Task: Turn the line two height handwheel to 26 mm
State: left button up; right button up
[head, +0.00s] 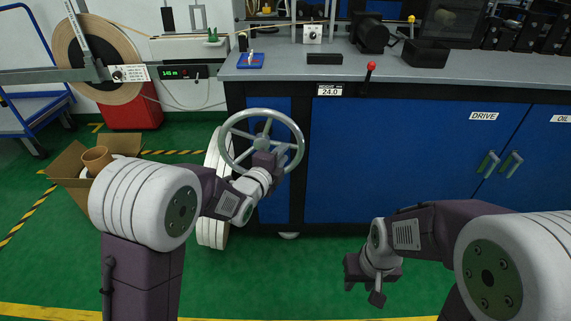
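The height handwheel (230,122) is a large pale metal wheel on the front of the blue cabinet. Above it to the right, a height display (329,89) on the bench edge reads 24.0. My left gripper (272,158) is at the lower right part of the wheel, over its spokes near the rim. Its fingers are small and partly hidden by my wrist, so I cannot tell whether they grip the wheel. My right gripper (362,284) hangs low over the green floor, right of the wheel and away from it, its fingers apart with nothing between them.
A red-knobbed lever (370,67) stands on the bench edge right of the display. A cardboard box (68,172) sits on the floor at left. The green floor before the blue doors (400,150) is clear.

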pick_arm(q)
jog(key=b+x, duration=0.3)
jog(key=x, duration=0.6)
jog(key=shift+r, duration=0.1)
grip_shut()
dwell(1.2)
